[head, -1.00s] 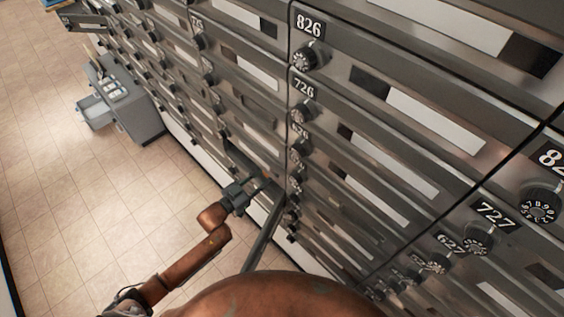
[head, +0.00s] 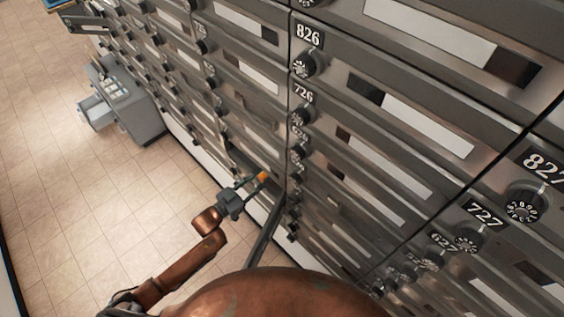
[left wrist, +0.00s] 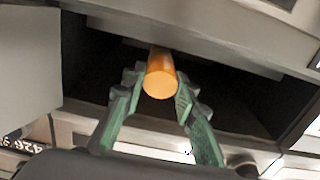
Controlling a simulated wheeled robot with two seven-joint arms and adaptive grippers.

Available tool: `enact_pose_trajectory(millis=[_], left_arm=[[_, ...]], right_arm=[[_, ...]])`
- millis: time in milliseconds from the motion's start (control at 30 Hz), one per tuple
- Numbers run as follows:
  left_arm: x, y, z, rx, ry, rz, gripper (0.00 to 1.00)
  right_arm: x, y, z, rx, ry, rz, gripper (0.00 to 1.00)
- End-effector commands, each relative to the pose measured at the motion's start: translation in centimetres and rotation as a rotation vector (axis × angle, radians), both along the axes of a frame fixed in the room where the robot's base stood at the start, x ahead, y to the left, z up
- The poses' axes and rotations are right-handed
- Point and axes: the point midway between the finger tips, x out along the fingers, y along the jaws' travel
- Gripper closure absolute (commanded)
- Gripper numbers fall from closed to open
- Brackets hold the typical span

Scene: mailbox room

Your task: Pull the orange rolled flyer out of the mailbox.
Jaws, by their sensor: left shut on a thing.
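The orange rolled flyer (left wrist: 160,78) is between the two green-padded fingers of my left gripper (left wrist: 158,98) in the left wrist view, its round end facing the camera. The gripper is shut on it. Behind it is the dark opening of the mailbox (left wrist: 85,70). In the head view, my left gripper (head: 248,188) is in front of the open mailbox, and the flyer (head: 263,176) shows as a small orange piece at its fingertips. I cannot tell how much of the flyer is still inside. My right gripper is not in view.
An open mailbox door (head: 265,235) stands out just right of my left gripper. Rows of shut mailboxes (head: 400,125) with dials fill the wall. A grey cabinet (head: 128,105) with an open drawer stands at the far left. The tiled floor (head: 60,190) is clear.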

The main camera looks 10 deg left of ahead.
Motion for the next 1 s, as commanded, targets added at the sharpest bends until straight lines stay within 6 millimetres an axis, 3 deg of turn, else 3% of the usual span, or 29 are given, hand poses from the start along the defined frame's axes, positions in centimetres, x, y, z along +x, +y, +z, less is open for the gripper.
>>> enact_pose_trajectory(millis=[1000], left_arm=[[-10.8,8.4,0.1,0.001,0.001,0.001,0.97]], right_arm=[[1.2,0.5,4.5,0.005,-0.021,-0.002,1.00]])
